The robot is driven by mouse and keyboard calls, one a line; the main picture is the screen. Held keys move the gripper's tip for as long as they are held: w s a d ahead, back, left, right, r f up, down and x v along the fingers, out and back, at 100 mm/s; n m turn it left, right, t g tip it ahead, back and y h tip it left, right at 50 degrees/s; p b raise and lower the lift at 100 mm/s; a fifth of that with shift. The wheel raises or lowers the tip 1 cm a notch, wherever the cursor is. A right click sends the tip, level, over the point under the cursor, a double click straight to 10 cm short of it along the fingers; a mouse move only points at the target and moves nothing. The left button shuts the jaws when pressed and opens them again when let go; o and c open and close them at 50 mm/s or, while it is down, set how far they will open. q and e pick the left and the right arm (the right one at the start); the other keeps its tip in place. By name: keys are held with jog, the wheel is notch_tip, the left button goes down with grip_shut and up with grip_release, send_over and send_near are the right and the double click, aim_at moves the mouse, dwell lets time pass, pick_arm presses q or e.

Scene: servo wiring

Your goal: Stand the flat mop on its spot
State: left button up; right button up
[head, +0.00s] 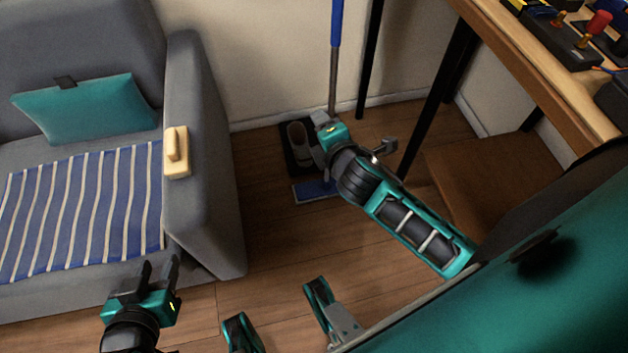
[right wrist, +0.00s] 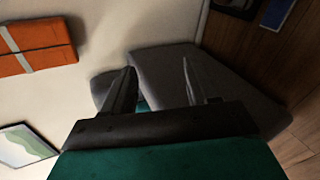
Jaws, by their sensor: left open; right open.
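The flat mop's upright pole (head: 333,75), with a blue upper handle, stands near the wall in the head view. Its lower end is hidden behind my right gripper (head: 318,145). A flat blue rectangle (head: 314,191) with a pale edge lies on the floor just below that gripper; I cannot tell whether it is the mop's head or its spot. It also shows at the top right of the right wrist view (right wrist: 277,13). My right gripper is open, with nothing between its fingers (right wrist: 158,75). My left gripper (head: 158,262) is open and empty in front of the sofa.
A grey sofa (head: 206,150) with a teal cushion (head: 88,108) and striped blanket (head: 85,205) stands left. A dark mat with a pale shoe (head: 299,143) lies beside the blue rectangle. A wooden workbench (head: 545,75) stands right, a brown box (head: 490,175) below it.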

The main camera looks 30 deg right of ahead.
jog(key=s+a+f+m+g+y, duration=0.1)
jog(key=s+a+m, duration=0.3)
jog(key=m, duration=0.4)
jog(key=s+a+f+m+y, duration=0.1)
jog(key=s+a+m+y, duration=0.3)
jog(key=s+m, duration=0.3)
jog(key=shift+s+a+m+g, duration=0.25)
jog(key=shift+a+m+g, duration=0.05)
jog(key=shift+m+g, duration=0.1)
jog(key=shift+f, duration=0.1)
pick_arm(q)
jog(key=s+a+r+p, duration=0.1)
jog(key=a+r+p, duration=0.2)
jog(key=r+p, duration=0.5)
jog(key=p, duration=0.4)
jog(key=shift+s+r+y, duration=0.15)
jog(key=shift+s+y, duration=0.05)
jog(key=shift+y, duration=0.2)
pick_arm(e)
notch_tip(320, 180, up, 8)
jog(key=s+d, duration=0.1)
jog(key=d, duration=0.2)
jog(key=shift+s+h, duration=0.25)
jog(key=shift+h, duration=0.15)
jog(key=shift+c, duration=0.4)
